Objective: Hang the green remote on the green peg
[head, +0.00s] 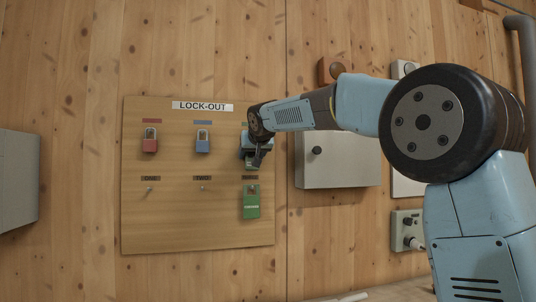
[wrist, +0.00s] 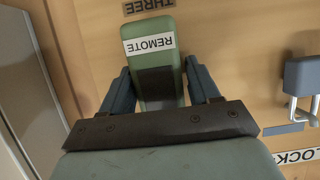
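The green remote (wrist: 153,62) is pale green, with a white REMOTE label that reads upside down in the wrist view. My gripper (wrist: 160,78) has a blue finger along each side of it and looks shut on it. In the head view my gripper (head: 255,158) is at the upper right of the lock-out board, in line with the two padlocks. Only a small end of the remote (head: 251,164) shows below it. The green peg is hidden behind my gripper and the remote, so I cannot tell whether the remote touches it.
The lock-out board (head: 180,235) holds a red padlock (head: 150,145) and a blue padlock (head: 203,145) to the left. A bright green tag (head: 251,205) hangs below the THREE label (wrist: 148,6). A grey box (head: 337,165) stands close on the right.

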